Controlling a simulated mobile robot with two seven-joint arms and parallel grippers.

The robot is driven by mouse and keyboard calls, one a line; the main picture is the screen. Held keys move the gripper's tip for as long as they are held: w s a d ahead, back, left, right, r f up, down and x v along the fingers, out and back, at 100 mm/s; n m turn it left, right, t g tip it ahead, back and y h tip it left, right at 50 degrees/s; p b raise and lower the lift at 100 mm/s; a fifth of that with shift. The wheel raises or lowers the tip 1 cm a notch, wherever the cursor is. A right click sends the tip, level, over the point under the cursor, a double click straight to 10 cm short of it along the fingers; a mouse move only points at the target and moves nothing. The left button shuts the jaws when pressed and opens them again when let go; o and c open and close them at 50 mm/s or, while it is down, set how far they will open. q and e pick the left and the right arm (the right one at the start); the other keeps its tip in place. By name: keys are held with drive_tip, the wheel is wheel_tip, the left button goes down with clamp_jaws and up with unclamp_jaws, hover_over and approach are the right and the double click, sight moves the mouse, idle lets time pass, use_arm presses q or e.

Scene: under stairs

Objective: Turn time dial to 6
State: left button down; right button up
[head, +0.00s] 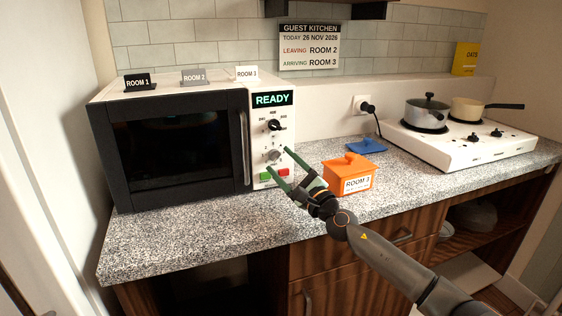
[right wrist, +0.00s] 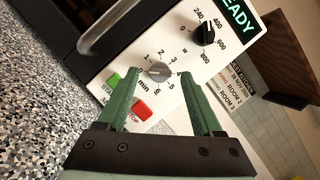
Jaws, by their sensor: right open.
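The time dial (head: 274,156) is the silver-grey lower knob on the microwave's white control panel. In the right wrist view the time dial (right wrist: 158,70) has numbers printed around it and "min" below; I cannot clearly read its pointer. My right gripper (head: 277,160) is open in front of the panel. In the right wrist view the gripper's green fingers (right wrist: 162,74) lie one on each side of the dial, with visible gaps; whether they reach its depth is unclear. My left gripper is out of view.
The black power dial (head: 274,126) is above, under the READY display (head: 272,99). Green (head: 265,176) and red (head: 283,171) buttons are below, close to the fingers. An orange box (head: 350,178) marked ROOM 3 stands right of my gripper. A hob (head: 455,150) with pots is farther right.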

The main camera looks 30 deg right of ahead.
drive_tip(key=shift+w+r, duration=0.15)
drive_tip(key=shift+w, duration=0.35)
clamp_jaws()
idle(0.3)
